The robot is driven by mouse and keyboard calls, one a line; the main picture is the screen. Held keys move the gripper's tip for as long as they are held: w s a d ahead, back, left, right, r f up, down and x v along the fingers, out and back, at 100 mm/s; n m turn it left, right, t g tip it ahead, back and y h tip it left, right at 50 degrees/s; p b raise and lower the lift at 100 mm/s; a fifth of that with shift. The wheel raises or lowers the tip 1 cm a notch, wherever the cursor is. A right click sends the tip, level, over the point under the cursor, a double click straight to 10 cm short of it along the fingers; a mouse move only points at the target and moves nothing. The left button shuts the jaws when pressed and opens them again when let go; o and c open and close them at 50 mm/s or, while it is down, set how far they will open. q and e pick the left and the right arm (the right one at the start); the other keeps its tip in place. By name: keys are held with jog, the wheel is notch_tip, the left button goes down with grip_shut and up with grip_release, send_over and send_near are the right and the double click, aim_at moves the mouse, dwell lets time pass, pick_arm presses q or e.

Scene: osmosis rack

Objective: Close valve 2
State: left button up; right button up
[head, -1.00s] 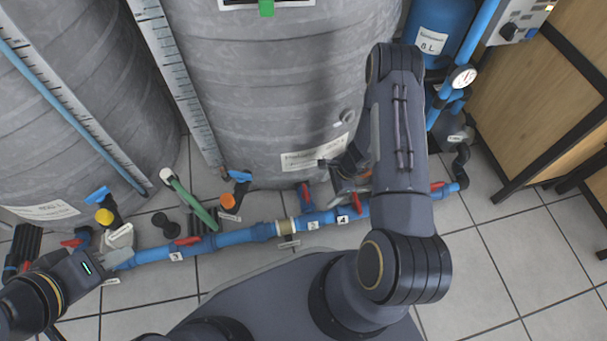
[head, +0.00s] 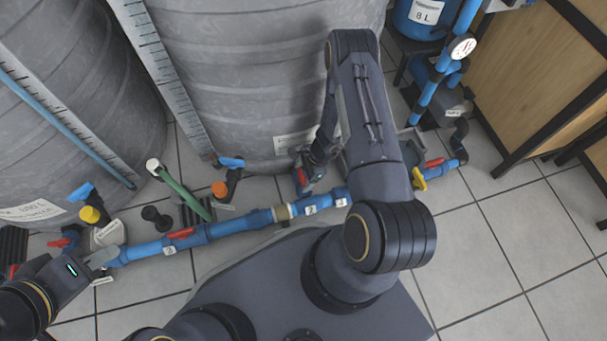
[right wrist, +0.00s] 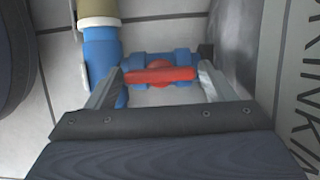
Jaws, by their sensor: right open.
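A blue valve with a red handle (head: 300,177) stands on a branch behind the blue pipe, at the foot of the middle tank. In the right wrist view the red handle (right wrist: 160,75) lies along the blue valve body, level across the picture. My right gripper (right wrist: 160,82) is open, with one finger near each end of the handle; contact is unclear. In the head view my right gripper (head: 313,170) is partly hidden. My left gripper (head: 104,257) is by the pipe's left end.
Another red-handled valve (head: 180,233) sits further left on the pipe, and a yellow handle (head: 419,179) shows at the right. A green hose (head: 184,192) rises behind the pipe. The grey tank (head: 250,80) stands close behind. Floor tiles at the right are clear.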

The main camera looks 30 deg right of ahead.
jog(key=c, duration=0.7)
